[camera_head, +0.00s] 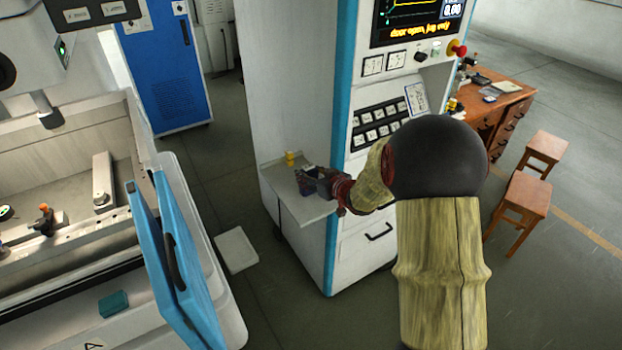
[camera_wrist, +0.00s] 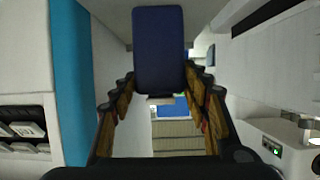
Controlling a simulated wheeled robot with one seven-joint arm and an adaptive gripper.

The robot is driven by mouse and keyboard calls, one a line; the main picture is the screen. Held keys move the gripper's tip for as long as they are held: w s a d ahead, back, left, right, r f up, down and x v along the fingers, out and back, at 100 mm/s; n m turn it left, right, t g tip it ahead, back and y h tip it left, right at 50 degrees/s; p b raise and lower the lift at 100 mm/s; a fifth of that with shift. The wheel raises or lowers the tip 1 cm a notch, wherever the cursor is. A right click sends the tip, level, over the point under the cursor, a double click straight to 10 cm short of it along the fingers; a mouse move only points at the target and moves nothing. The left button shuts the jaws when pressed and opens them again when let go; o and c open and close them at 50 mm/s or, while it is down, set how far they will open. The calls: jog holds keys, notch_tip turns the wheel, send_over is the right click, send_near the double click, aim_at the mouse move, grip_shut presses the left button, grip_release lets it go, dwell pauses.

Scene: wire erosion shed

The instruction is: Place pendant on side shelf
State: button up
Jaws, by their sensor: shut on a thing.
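The pendant (camera_wrist: 158,50) is a dark blue, rounded block between the fingers of my gripper (camera_wrist: 160,88) in the wrist view. In the head view, my gripper (camera_head: 322,183) is shut on it at the side shelf (camera_head: 300,212), a pale ledge on the left side of the control cabinet. My gripper and arm partly cover the pendant there. I cannot tell whether the pendant touches the shelf or hangs just above it.
A small yellow item (camera_head: 290,158) stands at the shelf's back edge. The control cabinet (camera_head: 290,80) rises beside the shelf. An open blue machine door (camera_head: 180,260) is at left. A wooden desk (camera_head: 495,105) and stools (camera_head: 523,198) are at right. Floor between machine and cabinet is mostly clear.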

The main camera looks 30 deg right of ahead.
jog(key=shift+f, duration=0.3)
jog(key=shift+f, duration=0.15)
jog(key=o, duration=1.4)
